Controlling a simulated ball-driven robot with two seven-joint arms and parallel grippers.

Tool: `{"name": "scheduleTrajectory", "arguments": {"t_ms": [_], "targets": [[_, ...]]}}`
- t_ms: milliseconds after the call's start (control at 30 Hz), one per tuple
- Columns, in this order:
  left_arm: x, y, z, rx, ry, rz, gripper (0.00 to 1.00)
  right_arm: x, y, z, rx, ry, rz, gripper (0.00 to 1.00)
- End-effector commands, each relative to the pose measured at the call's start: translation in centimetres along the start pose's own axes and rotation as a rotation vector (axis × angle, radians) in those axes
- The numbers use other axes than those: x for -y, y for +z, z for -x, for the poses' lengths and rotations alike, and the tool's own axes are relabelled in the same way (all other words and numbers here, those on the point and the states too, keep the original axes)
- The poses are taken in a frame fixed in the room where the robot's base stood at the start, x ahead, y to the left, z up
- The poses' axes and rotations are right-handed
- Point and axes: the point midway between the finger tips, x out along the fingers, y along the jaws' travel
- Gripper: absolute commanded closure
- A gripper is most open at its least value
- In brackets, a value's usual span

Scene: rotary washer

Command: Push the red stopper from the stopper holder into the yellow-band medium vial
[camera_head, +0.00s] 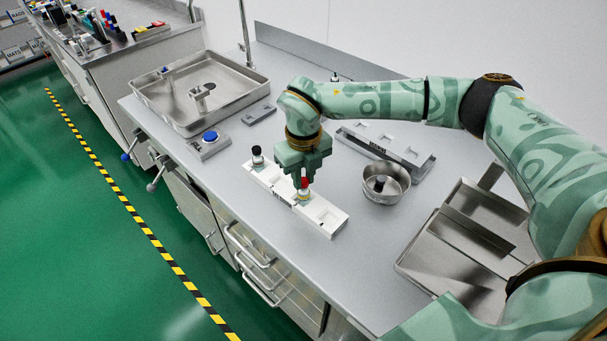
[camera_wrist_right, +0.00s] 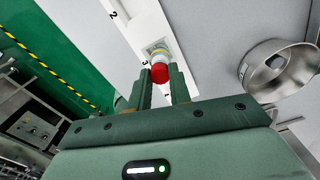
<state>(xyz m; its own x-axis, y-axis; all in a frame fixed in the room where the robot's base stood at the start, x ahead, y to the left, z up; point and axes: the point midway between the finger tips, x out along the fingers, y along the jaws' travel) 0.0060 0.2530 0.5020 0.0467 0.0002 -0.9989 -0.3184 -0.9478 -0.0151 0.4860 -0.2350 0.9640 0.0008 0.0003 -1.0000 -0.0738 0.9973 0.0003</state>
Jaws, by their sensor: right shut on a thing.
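The red stopper (camera_head: 304,183) is between the fingertips of my right gripper (camera_head: 303,177), which is shut on it. In the right wrist view the red stopper (camera_wrist_right: 160,73) shows between the two fingers (camera_wrist_right: 160,88). It is in line with the mouth of the yellow-band vial (camera_wrist_right: 158,50), which stands in the white rack (camera_head: 325,214) at the slot marked 3. The stopper and vial look touching; how deep the stopper sits cannot be told. A long grey holder (camera_head: 416,160) with square recesses lies behind my right gripper. My left gripper is out of view.
A black-capped vial (camera_head: 257,156) stands at the rack's far left end. A round metal bowl (camera_head: 398,190) is right of the rack. A blue-button box (camera_head: 211,143), a metal basin (camera_head: 160,98) and a metal tray (camera_head: 437,270) stand around. The bench's front strip is clear.

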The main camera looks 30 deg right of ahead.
Motion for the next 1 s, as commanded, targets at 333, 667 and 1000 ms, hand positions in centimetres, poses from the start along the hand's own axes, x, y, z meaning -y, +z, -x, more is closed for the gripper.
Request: {"name": "scheduleTrajectory", "arguments": {"t_ms": [333,667,1000], "targets": [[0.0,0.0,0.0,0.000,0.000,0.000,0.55,0.0,0.0,-0.2,-0.001,0.000,0.000,1.00],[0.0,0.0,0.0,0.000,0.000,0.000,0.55,0.0,0.0,-0.1,-0.001,0.000,0.000,0.55],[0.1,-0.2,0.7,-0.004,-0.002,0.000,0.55,0.0,0.1,3.0,0.005,-0.001,0.000,0.55]]}}
